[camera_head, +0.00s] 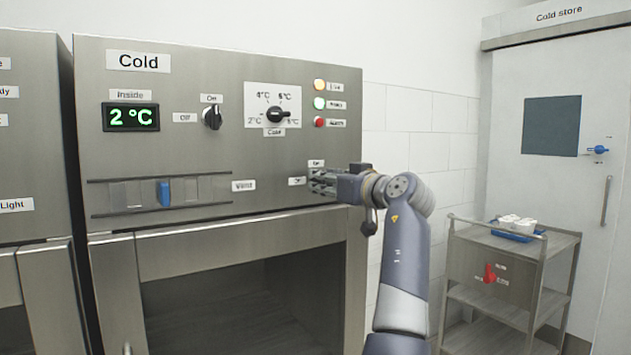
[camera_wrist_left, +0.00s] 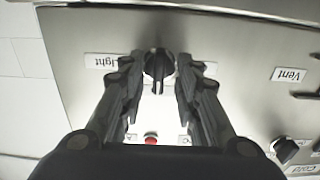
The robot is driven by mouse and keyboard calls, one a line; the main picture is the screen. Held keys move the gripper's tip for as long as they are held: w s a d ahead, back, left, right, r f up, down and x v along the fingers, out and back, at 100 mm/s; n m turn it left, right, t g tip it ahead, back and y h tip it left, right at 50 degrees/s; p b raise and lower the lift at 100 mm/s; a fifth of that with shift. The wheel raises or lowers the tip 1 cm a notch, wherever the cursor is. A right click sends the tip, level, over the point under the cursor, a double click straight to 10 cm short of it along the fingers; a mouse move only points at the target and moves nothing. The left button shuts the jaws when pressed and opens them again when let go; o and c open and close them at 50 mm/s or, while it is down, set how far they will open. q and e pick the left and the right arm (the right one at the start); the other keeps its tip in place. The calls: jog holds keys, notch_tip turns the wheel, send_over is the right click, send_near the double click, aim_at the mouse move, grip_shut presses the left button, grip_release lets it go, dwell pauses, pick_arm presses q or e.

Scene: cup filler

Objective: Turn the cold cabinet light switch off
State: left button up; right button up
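The cold cabinet (camera_head: 220,75) has a steel front panel marked Cold. Its light switch is a black rotary knob (camera_wrist_left: 158,64), seen upside down in the left wrist view beside the Light label (camera_wrist_left: 103,61). My left gripper (camera_wrist_left: 159,72) is open, with one finger on each side of the knob; I cannot tell whether they touch it. In the head view the left gripper (camera_head: 318,183) is at the panel's lower right and hides the knob. Two small labels, one above (camera_head: 316,163) and one left (camera_head: 297,181), show beside the fingers. My right gripper is not in view.
Another black knob (camera_head: 212,117), a temperature dial (camera_head: 277,114), indicator lamps (camera_head: 319,103) and a blue Vent slider (camera_head: 164,193) share the panel. A steel trolley (camera_head: 512,273) with a blue tray stands at the right, before the Cold store door (camera_head: 556,85).

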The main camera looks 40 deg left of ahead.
pick_arm(q)
jog(key=shift+d+r, duration=0.1)
jog(key=shift+d, duration=0.15)
jog(key=shift+c, duration=0.2)
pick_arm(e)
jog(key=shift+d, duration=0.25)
pick_arm(q)
grip_shut()
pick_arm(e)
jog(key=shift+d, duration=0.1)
pick_arm(q)
jog(key=shift+a, duration=0.1)
jog(key=shift+s+n+b, duration=0.15)
jog(key=shift+n+b, duration=0.15)
jog(key=shift+n, duration=4.15)
jog(key=shift+s+n+b, duration=0.15)
jog(key=shift+n+b, duration=0.15)
jog(key=shift+n, duration=4.15)
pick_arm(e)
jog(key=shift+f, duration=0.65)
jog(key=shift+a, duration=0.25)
